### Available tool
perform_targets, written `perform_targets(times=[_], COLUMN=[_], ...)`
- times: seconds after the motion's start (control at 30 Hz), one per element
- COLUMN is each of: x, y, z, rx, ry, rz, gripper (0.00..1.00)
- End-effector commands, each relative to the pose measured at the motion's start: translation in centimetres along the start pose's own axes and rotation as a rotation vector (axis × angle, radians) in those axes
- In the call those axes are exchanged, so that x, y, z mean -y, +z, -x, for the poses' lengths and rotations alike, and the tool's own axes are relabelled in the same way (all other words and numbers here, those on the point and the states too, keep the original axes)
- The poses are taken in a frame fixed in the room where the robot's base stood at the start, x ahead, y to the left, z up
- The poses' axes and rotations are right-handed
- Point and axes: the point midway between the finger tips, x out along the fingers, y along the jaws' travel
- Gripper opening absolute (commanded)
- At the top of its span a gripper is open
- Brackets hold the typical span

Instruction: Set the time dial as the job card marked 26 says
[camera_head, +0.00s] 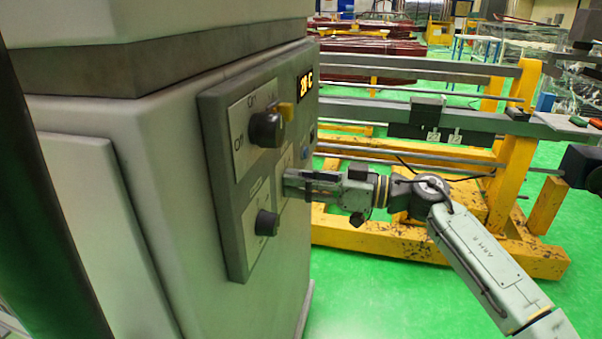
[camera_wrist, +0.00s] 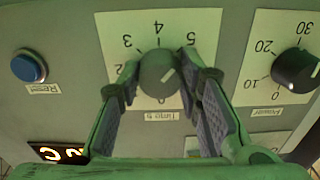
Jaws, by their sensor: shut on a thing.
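The time dial (camera_wrist: 158,75) is a round grey knob on a pale plate (camera_wrist: 200,22) labelled "Time s". Numbers from 2 to 5 show around its upper side. My gripper (camera_wrist: 160,84) is shut on the dial, one finger on each side. In the head view my gripper (camera_head: 288,184) reaches the panel from the right and hides the dial. I cannot make out a job card marked 26.
The panel (camera_head: 226,200) also carries a power dial (camera_wrist: 297,70), also seen in the head view (camera_head: 266,222), a blue reset button (camera_wrist: 28,67), an on/off knob (camera_head: 266,129) and a lit display (camera_head: 306,83). A yellow rack (camera_head: 505,170) stands behind my arm.

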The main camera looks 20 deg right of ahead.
Motion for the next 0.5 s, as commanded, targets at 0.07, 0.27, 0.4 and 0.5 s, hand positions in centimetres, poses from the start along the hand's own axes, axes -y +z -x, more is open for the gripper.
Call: perform_targets(times=[0.07, 0.27, 0.4, 0.5], x=[0.01, 0.02, 0.02, 0.02], y=[-0.15, -0.09, -0.03, 0.00], z=[-0.01, -0.02, -0.02, -0.02], rx=[0.001, 0.000, 0.000, 0.000], ry=[0.000, 0.000, 0.000, 0.000], rz=[-0.030, -0.076, -0.087, -0.089], gripper=[0.04, 0.04, 0.04, 0.04])
